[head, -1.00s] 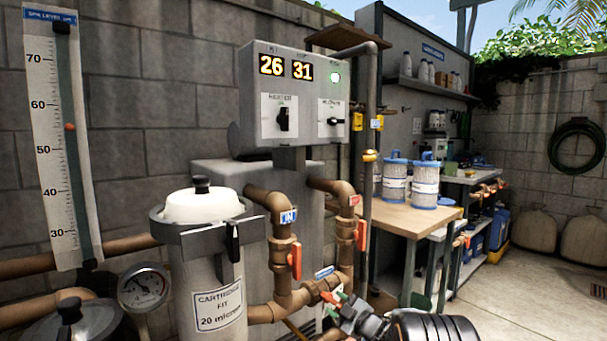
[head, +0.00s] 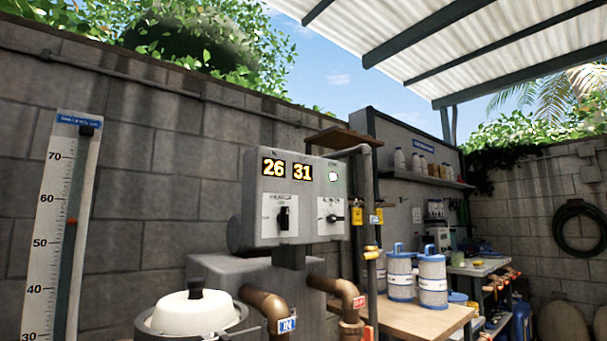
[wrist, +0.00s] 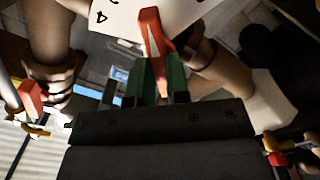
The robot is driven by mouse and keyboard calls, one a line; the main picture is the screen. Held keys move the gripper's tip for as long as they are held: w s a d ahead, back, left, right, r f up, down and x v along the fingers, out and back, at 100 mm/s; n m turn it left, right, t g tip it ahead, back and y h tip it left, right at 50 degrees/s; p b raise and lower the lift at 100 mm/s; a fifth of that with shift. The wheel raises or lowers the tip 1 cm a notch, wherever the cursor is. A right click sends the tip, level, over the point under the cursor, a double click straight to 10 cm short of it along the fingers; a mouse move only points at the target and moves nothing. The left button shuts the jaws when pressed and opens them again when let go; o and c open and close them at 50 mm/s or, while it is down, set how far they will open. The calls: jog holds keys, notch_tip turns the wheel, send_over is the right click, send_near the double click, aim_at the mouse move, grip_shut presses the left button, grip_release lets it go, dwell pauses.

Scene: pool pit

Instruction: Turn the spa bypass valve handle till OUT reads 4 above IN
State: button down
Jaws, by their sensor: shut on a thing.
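The control box (head: 292,200) in the head view shows 26 on the left readout (head: 273,167) and 31 on the right readout (head: 303,172), in orange digits. The small captions above them are too fine to read surely. In the wrist view my gripper (wrist: 160,85) is shut on an orange-red valve handle (wrist: 152,35), which stands up between its green fingers. The valve body is mostly hidden behind the gripper. My gripper and this handle are outside the head view. A blue tag (wrist: 116,75) lies behind the fingers.
Brown pipes carry a blue IN tag (head: 287,325) and a red tag (head: 359,302). Another orange-red handle (wrist: 32,97) is at the wrist view's left. A white-lidded filter housing (head: 195,312) stands nearby. Blue-white cartridges (head: 433,281) stand on the wooden bench (head: 405,317).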

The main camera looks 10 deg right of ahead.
jog(key=shift+r, duration=0.1)
jog(key=shift+m+p, duration=2.3)
jog(key=c, duration=1)
grip_release()
